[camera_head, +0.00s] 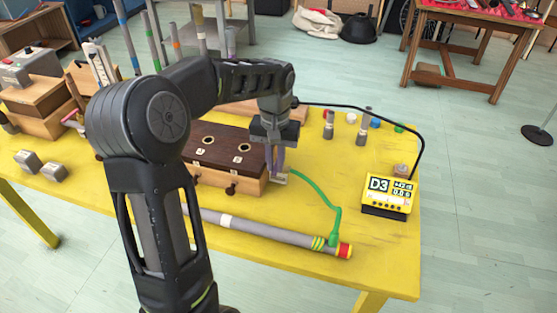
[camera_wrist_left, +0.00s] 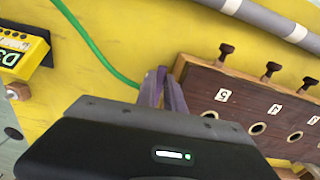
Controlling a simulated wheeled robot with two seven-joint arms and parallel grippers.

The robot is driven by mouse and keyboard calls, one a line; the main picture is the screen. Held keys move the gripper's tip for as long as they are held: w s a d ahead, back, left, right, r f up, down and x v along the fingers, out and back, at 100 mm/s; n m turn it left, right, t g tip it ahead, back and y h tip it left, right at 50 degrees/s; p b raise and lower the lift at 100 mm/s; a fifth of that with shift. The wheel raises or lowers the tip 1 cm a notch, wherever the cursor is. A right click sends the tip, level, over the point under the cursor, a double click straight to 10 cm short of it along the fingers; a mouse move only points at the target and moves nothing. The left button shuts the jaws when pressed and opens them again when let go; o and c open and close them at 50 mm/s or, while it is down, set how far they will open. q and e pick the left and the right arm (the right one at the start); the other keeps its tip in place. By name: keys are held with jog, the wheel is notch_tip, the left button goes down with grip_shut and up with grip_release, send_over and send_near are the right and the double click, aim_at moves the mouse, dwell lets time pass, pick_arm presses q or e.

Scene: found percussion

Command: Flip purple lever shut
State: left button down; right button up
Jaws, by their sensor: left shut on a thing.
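My left gripper (camera_head: 275,172) points down at the right end of a dark-topped wooden box (camera_head: 222,146). Its fingers (camera_wrist_left: 161,82) are shut on a narrow purple piece, which I take as the purple lever (camera_wrist_left: 176,97), beside the box's near corner. The fingers hide much of the lever, and its exact angle cannot be told. My right gripper is not in view.
A long grey tube (camera_head: 262,231) with a red end lies in front of the box. A green cable (camera_head: 318,192) runs beside my gripper. A yellow D3 display (camera_head: 388,194) stands to the right. Small grey cylinders (camera_head: 328,125) stand behind. Yellow table (camera_head: 340,165) is clear between them.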

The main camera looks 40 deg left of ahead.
pick_arm(q)
jog(key=shift+a+m, duration=0.15)
jog(key=shift+m, duration=0.25)
jog(key=c, duration=1.4)
grip_release()
jog(key=shift+c, duration=0.2)
